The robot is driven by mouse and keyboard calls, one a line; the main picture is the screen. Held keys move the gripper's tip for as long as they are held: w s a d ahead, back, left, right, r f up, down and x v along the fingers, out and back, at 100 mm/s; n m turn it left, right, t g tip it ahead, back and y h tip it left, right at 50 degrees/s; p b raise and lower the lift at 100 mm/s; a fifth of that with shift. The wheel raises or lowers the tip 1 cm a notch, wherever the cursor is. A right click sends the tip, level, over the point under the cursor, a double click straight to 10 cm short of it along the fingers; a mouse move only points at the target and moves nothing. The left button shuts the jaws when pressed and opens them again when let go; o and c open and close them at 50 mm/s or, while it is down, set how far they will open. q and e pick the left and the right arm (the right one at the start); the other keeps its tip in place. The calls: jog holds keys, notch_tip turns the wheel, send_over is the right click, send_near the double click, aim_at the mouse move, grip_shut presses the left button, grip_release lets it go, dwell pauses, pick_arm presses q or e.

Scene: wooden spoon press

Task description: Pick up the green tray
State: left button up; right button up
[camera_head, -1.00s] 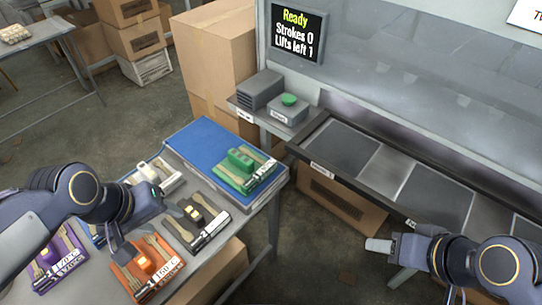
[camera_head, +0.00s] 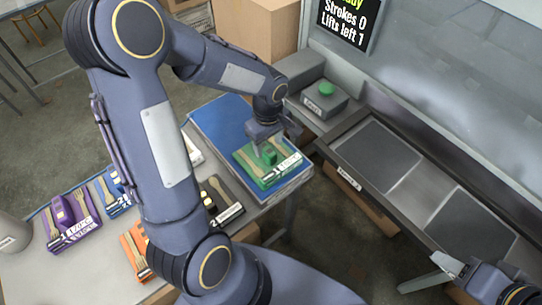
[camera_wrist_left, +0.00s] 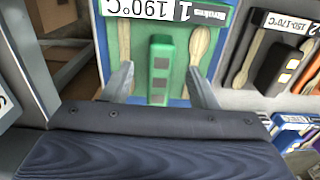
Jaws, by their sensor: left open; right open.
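The green tray (camera_head: 258,177) lies on the blue mat (camera_head: 214,119) at the table's right end. It holds a green block (camera_head: 267,155) between wooden spoons and has a white label at its front edge. My left gripper (camera_head: 272,147) is open just above the block. In the left wrist view the open fingers (camera_wrist_left: 160,88) stand on either side of the green block (camera_wrist_left: 161,70), over the tray, which carries a "1 190°C" label (camera_wrist_left: 165,10). Contact cannot be told. My right gripper (camera_head: 437,272) is open at the lower right, far from the tray.
A black tray (camera_head: 226,208), an orange tray (camera_head: 130,245) and a purple tray (camera_head: 72,225) lie on the same table. A press bed (camera_head: 410,185) stands to the right, with a green button (camera_head: 326,89) on a box. My left arm hides part of the table.

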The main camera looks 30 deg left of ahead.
aim_at(269, 151)
pick_arm(q)
notch_tip(269, 151, down, 4)
jog(key=shift+s+d+r, duration=0.15)
jog(key=shift+r, duration=0.05)
grip_shut()
